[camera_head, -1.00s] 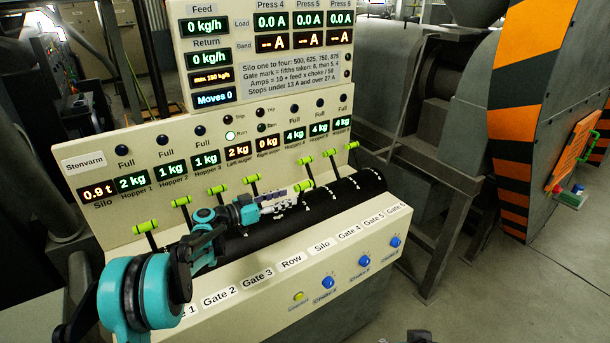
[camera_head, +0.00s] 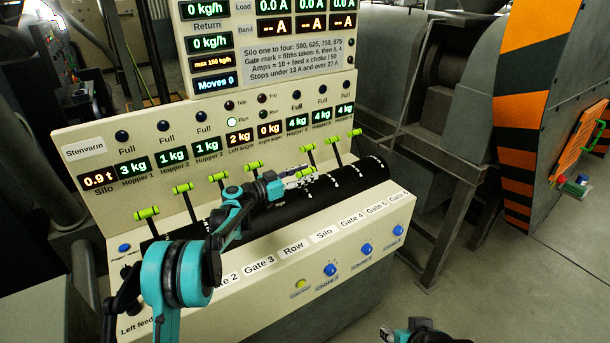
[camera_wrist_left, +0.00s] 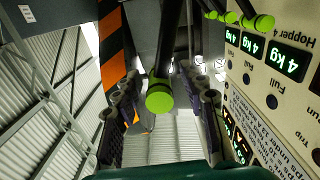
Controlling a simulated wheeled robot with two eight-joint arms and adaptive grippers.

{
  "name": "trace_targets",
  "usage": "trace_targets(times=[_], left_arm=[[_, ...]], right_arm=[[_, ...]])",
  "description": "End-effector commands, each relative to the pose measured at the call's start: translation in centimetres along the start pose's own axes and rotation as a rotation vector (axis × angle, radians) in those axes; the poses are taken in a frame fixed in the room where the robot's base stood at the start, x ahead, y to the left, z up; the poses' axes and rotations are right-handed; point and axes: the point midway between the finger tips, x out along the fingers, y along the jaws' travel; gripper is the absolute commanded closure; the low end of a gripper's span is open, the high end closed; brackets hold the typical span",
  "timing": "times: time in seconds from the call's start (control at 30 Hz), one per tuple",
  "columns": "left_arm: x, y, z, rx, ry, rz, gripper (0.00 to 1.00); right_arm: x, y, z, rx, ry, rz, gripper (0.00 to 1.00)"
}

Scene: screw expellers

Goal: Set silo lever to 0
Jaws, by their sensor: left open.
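The silo lever's green handle (camera_head: 305,172) sits lower in the head view than the neighbouring gate handles, on the black drum above the "Silo" label. My left gripper (camera_head: 298,178) is at this handle with its fingers open. In the left wrist view, a green handle end (camera_wrist_left: 160,98) on a dark stem shows between the two spread fingers of the left gripper (camera_wrist_left: 163,108). I cannot tell whether a finger touches it. The drum's marks near the lever are too small to read. My right gripper (camera_head: 386,333) shows partly at the bottom edge; its opening is unclear.
The gate 4 handle (camera_head: 308,147) stands close behind the silo handle, with two more to its right. The row handle (camera_head: 254,164) and several gate handles stand left. The display panel (camera_head: 268,45) rises behind. Open floor (camera_head: 480,290) lies right of the console.

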Motion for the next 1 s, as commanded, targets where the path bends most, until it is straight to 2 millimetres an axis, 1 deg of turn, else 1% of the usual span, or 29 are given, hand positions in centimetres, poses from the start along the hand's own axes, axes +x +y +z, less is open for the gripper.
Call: trace_targets(times=[0.07, 0.1, 0.17, 0.2, 0.23, 0.37, 0.47, 0.57, 0.6, 0.73, 0.83, 1.0], left_arm=[[0.0, 0.0, 0.0, 0.000, 0.000, 0.000, 0.58], [0.0, 0.0, 0.0, 0.000, 0.000, 0.000, 0.69], [0.0, 0.0, 0.0, 0.000, 0.000, 0.000, 0.85], [0.0, 0.0, 0.0, 0.000, 0.000, 0.000, 0.95], [0.0, 0.0, 0.0, 0.000, 0.000, 0.000, 1.00], [0.0, 0.0, 0.0, 0.000, 0.000, 0.000, 1.00], [0.0, -0.5, -0.2, -0.025, 0.000, 0.000, 1.00], [0.0, -2.3, -0.8, -0.116, 0.000, -0.002, 1.00], [0.0, -3.2, -1.0, -0.163, 0.000, -0.002, 1.00], [0.0, -5.5, -1.2, -0.290, 0.000, -0.001, 1.00], [0.0, -6.5, -1.2, -0.348, 0.000, -0.001, 1.00], [0.0, -6.9, -1.2, -0.375, -0.001, 0.000, 1.00]], right_arm=[[0.0, 0.0, 0.0, 0.000, 0.000, 0.000, 0.60], [0.0, 0.0, 0.0, 0.000, 0.000, 0.000, 0.60], [0.0, 0.0, 0.0, 0.000, 0.000, 0.000, 0.60], [0.0, 0.0, 0.0, 0.000, 0.000, 0.000, 0.60], [0.0, 0.0, 0.0, 0.000, 0.000, 0.000, 0.60], [0.0, 0.0, 0.0, 0.000, 0.000, 0.000, 0.60], [-0.2, 0.0, -0.1, 0.000, 0.000, 0.000, 0.60], [-0.7, 0.0, -0.5, 0.000, 0.000, 0.000, 0.60], [-0.9, 0.0, -0.6, 0.000, 0.000, 0.000, 0.60], [-1.2, 0.0, -0.9, 0.000, 0.000, 0.000, 0.60], [-1.3, 0.0, -0.9, 0.000, 0.000, 0.000, 0.60], [-1.3, 0.0, -0.9, 0.000, 0.000, 0.000, 0.60]])
